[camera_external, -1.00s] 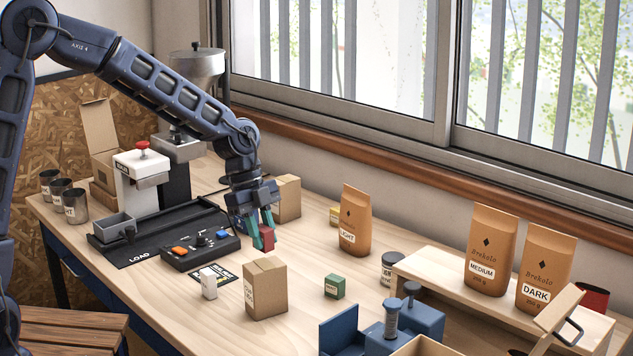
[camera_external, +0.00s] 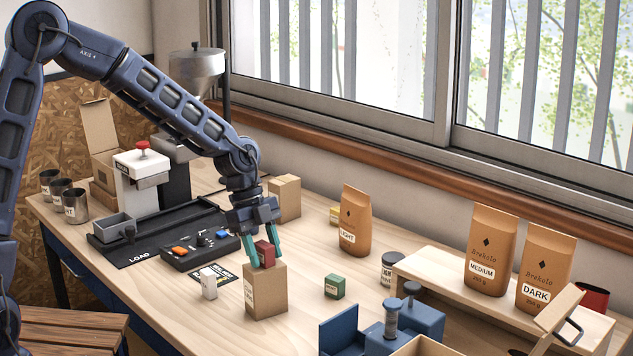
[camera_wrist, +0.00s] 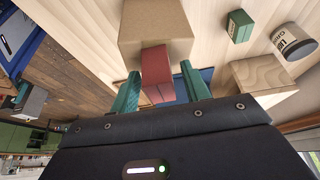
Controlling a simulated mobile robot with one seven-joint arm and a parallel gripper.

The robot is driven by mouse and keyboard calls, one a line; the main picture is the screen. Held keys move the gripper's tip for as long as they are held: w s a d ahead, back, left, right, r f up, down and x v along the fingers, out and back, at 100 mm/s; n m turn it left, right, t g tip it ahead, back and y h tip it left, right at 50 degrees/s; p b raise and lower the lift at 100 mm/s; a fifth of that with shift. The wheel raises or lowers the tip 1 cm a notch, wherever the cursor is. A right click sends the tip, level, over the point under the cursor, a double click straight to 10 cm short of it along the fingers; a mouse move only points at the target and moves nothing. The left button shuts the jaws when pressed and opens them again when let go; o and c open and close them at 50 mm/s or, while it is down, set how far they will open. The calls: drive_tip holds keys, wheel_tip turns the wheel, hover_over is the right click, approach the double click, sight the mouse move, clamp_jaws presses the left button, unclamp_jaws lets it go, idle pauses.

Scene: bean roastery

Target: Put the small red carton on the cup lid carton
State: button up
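The small red carton (camera_external: 265,253) rests on top of a tall brown cardboard carton (camera_external: 268,294), near the middle of the table. This appears to be the cup lid carton, but its side label is too small to read. My gripper (camera_external: 264,254) is open around the red carton, with its green fingers spread on either side. In the wrist view the red carton (camera_wrist: 157,75) stands between the fingers (camera_wrist: 160,90), with a gap beside it, against the brown carton (camera_wrist: 156,30).
A similar brown carton (camera_external: 287,198) stands behind. A small white carton (camera_external: 209,284) is to the left and a green carton (camera_external: 334,286) to the right. A black control box (camera_external: 200,248), a LIGHT bag (camera_external: 355,222) and a blue tool (camera_external: 390,325) are nearby.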

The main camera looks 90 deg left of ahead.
drive_tip(key=v, duration=1.2)
drive_tip(key=shift+r, duration=0.15)
drive_tip(key=s+d+r+n+g+y, duration=0.15)
drive_tip(key=d+r, duration=0.25)
drive_tip(key=d, duration=0.9)
drive_tip(key=s+d+r+n+y, duration=0.2)
drive_tip(key=s+d+r, duration=0.1)
drive_tip(key=d, duration=1)
drive_tip(key=s+d+r+n+t, duration=0.1)
drive_tip(key=s+d+n, duration=0.1)
drive_tip(key=s+d, duration=0.5)
drive_tip(key=s+d+n+t, duration=0.2)
drive_tip(key=s+d, duration=0.5)
drive_tip(key=s, duration=0.4)
drive_tip(key=shift+s+r+n, duration=0.3)
drive_tip(key=shift+r+n, duration=0.1)
drive_tip(key=shift+n, duration=0.35)
